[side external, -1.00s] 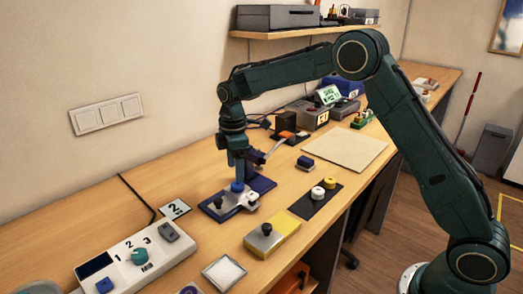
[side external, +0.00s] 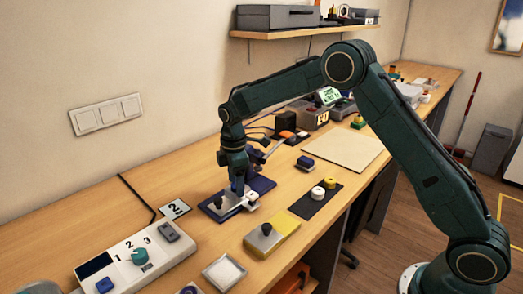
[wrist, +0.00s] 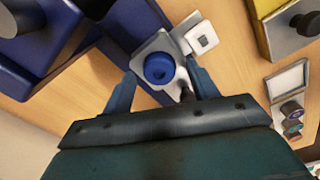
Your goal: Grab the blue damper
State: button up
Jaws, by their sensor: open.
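My gripper (wrist: 160,80) is open, with one finger on each side of the damper. Whether the fingers touch it cannot be told. In the side view, my gripper (side external: 238,189) points down at the fixture (side external: 263,184) and its fingers largely hide the damper.
A black knob (side external: 218,202) and a white block (side external: 251,198) stand close to the fingers on the fixture. A yellow and grey block (side external: 271,237) is nearer the camera. A numbered control box (side external: 137,262) is at left. A bare beige mat (side external: 345,150) lies behind.

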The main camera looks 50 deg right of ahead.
jog(key=c, duration=1.1)
jog(key=shift+o, duration=0.2)
jog(key=shift+r, duration=0.15)
notch_tip(320, 180, up, 20)
dwell(0.5)
